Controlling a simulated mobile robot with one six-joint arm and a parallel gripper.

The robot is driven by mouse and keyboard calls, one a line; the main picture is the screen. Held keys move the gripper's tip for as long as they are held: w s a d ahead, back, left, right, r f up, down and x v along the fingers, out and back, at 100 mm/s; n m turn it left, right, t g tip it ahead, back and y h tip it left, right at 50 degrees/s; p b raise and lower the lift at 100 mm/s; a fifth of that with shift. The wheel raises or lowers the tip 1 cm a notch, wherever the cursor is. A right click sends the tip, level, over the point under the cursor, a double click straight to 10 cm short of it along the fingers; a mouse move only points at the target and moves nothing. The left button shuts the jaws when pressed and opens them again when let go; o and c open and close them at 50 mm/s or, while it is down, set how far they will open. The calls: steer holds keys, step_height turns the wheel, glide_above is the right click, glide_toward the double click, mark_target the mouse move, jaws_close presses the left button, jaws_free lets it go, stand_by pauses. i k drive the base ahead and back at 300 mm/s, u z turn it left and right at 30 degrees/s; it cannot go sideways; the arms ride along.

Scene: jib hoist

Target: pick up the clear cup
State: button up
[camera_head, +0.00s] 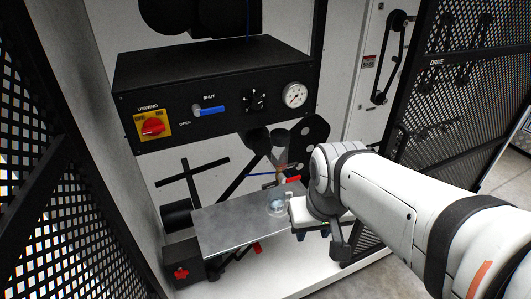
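The clear cup (277,206) stands on the grey metal table (228,232), near its right end. It looks small, see-through and upright. My gripper (298,214) is at the right side of the cup, very close to it. My white wrist hides most of the gripper, and I cannot make out the fingers or whether they touch the cup.
A black control box (215,95) with a red knob (152,126), a blue-handled lever (209,111) and a round gauge (295,95) overhangs the table. Black mesh panels stand at left (75,220) and right (460,65). The table's left part is clear.

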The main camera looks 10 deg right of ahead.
mark_target(277, 197)
steer(key=u, duration=0.3)
steer(key=k, duration=1.35)
steer(key=z, duration=0.8)
steer(key=i, duration=1)
steer(key=z, duration=0.05)
